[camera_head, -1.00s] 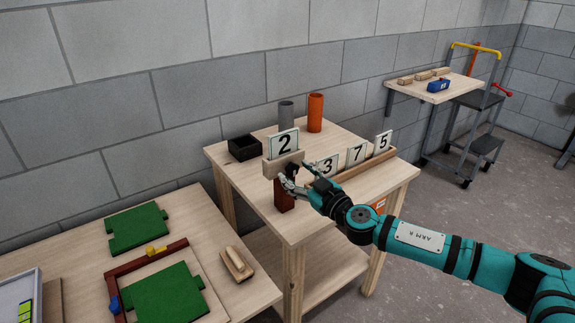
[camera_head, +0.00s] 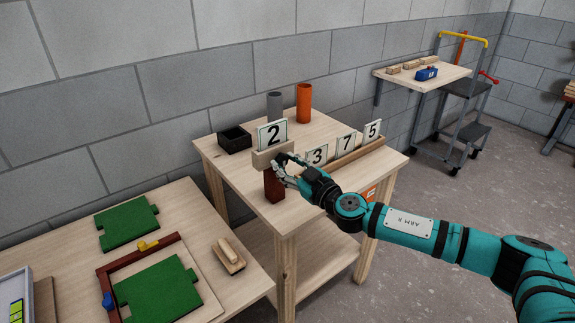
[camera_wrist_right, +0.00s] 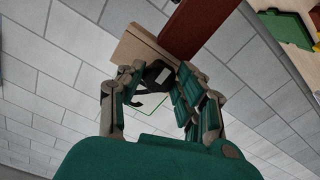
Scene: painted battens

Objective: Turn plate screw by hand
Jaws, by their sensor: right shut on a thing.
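The number plate 2 (camera_head: 272,134) stands upright in a pale wooden block (camera_head: 264,160) on top of a dark red post (camera_head: 274,187), at the near edge of the small table. My right gripper (camera_head: 284,167) is at the right side of the block, with its fingers closed in. In the right wrist view a black plate screw (camera_wrist_right: 156,72) sits against the block between the fingers of the right gripper (camera_wrist_right: 155,92), which are shut on it. In the head view the fingers mostly hide the screw. My left gripper is not in view.
Plates 3, 7 and 5 stand in a wooden rail (camera_head: 358,152) at the right. A black box (camera_head: 235,139), a grey cylinder (camera_head: 275,106) and an orange cylinder (camera_head: 304,103) stand behind. A lower bench at left holds green pieces (camera_head: 157,288) and a wooden-handled tool (camera_head: 229,257).

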